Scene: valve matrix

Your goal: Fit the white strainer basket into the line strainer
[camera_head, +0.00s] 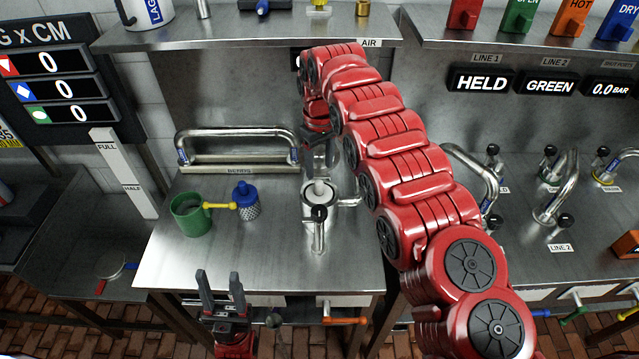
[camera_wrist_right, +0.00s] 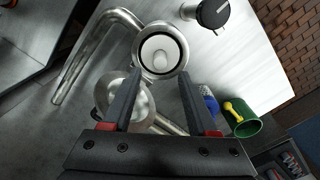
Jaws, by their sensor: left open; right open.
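The line strainer (camera_head: 320,206) is a round metal body on the steel bench. In the right wrist view its dark-ringed round mouth (camera_wrist_right: 137,52) is open at the top. A white piece with a raised knob, which looks like the white strainer basket (camera_head: 319,187), sits inside the mouth, and it also shows in the wrist view (camera_wrist_right: 161,57). I cannot tell how deep it sits. My right gripper (camera_head: 319,160) is open just behind the strainer, its fingertips (camera_wrist_right: 161,76) apart near the rim, holding nothing. My left gripper (camera_head: 220,279) is open and empty at the bench's front edge.
A metal rail (camera_head: 235,133) is behind. The bench's front left is clear.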

